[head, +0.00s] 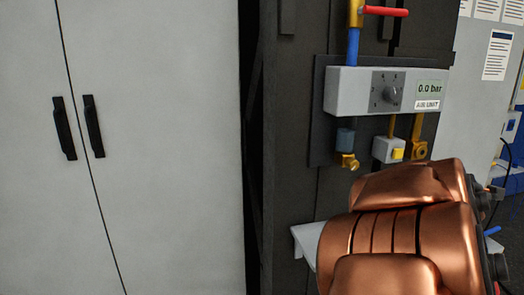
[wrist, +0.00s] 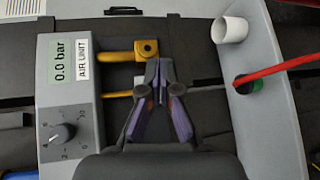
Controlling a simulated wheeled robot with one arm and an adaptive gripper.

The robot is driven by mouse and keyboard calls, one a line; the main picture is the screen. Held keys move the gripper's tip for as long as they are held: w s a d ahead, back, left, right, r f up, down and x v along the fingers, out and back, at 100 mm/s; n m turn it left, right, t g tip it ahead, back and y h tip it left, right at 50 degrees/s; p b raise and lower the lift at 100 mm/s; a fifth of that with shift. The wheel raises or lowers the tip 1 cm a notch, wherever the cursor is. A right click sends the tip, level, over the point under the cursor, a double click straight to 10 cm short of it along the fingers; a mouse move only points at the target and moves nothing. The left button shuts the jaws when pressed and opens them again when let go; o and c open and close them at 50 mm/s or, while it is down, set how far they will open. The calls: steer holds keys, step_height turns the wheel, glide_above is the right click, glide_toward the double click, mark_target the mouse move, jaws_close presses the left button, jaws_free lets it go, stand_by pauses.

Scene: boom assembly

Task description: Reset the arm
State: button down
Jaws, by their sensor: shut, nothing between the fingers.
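My gripper (wrist: 158,66) points away from the camera in the wrist view, its two dark fingers meeting at the tips with nothing between them. In the head view my copper-coloured arm fills the lower right, and the fingers do not show. The air unit (head: 347,88) is a grey box on a dark panel, with a black knob (head: 394,95) and a display reading 0.0 bar. In the wrist view the air unit (wrist: 88,110) appears turned sideways, left of my gripper. A yellow fitting (wrist: 146,49) lies just beyond the fingertips in the picture; contact cannot be told.
A red-handled valve (head: 386,11) sits above the unit. A small box with a yellow button (head: 397,154) is below it. A grey shelf (wrist: 275,115) carries a white cup (wrist: 232,29) and a red rod (wrist: 290,65). A grey cabinet (head: 170,180) stands left.

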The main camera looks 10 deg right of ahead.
steer(key=s+a+f+m+g+y, duration=0.2)
steer(key=s+a+f+m+y, duration=0.1)
steer(key=a+f, duration=0.45)
steer(key=s+a+f+m+g+y, duration=0.2)
steer(key=a+f+m, duration=0.1)
steer(key=a+f, duration=0.45)
steer(key=s+a+f+m+g+y, duration=0.1)
steer(key=s+a+f+g+y, duration=0.25)
steer(key=s+a, duration=0.4)
steer(key=s+a+f+m+g+y, duration=0.15)
steer(key=s+a+f, duration=0.35)
steer(key=a, duration=0.6)
steer(key=s+a+g+y, duration=0.25)
steer(key=s+a, duration=0.35)
steer(key=s, duration=0.3)
step_height(320, 180, up, 14)
steer(key=w+p, duration=0.1)
steer(key=p, duration=1.2)
steer(key=shift+a+f, duration=0.15)
steer(key=shift+a, duration=0.05)
steer(key=shift+w, duration=0.1)
